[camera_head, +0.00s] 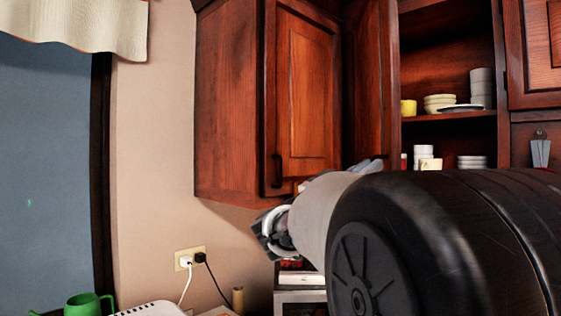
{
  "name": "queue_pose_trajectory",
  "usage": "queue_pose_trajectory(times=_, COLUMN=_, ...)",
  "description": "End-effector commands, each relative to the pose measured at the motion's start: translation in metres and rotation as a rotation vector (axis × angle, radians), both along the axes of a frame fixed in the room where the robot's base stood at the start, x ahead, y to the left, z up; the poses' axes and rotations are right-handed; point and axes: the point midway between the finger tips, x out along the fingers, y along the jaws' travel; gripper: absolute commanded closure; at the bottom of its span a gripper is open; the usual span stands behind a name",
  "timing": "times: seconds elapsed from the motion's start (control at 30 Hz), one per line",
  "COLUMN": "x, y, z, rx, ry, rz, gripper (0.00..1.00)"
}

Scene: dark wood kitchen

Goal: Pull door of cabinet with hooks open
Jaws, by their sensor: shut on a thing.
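A dark reddish wood wall cabinet (230,105) hangs at the upper middle. Its front door (305,90) has a dark vertical handle (277,171) near the lower left corner. To its right, a second door (374,85) stands open, seen nearly edge-on, beside open shelves. My arm reaches in from the lower right and covers the space below both doors. A dark jointed part of my arm with a pale ring shows below the handle. My gripper's fingertips cannot be made out, so I cannot tell what they touch. No row of hooks is clear inside a cabinet.
The open shelves (446,115) hold yellow bowls (438,102), stacked cups and plates. Utensils (540,151) hang on the wall at right. A socket (188,258) with plugs and a green mug (88,304) are low at left. The wall left of the cabinet is clear.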

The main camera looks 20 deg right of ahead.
Motion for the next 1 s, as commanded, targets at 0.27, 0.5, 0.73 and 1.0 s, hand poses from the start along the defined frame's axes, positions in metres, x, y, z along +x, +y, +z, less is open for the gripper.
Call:
queue_pose_trajectory(times=0.27, x=0.062, y=0.063, z=0.007, rx=-0.011, ry=0.005, rz=-0.085, gripper=1.0)
queue_pose_trajectory(times=0.5, x=0.088, y=0.086, z=0.008, rx=-0.012, ry=0.003, rz=-0.191, gripper=1.0)
queue_pose_trajectory(times=0.73, x=0.101, y=0.094, z=0.009, rx=-0.013, ry=0.001, rz=-0.244, gripper=1.0)
queue_pose_trajectory(times=1.0, x=0.103, y=0.097, z=0.01, rx=-0.012, ry=-0.001, rz=-0.258, gripper=1.0)
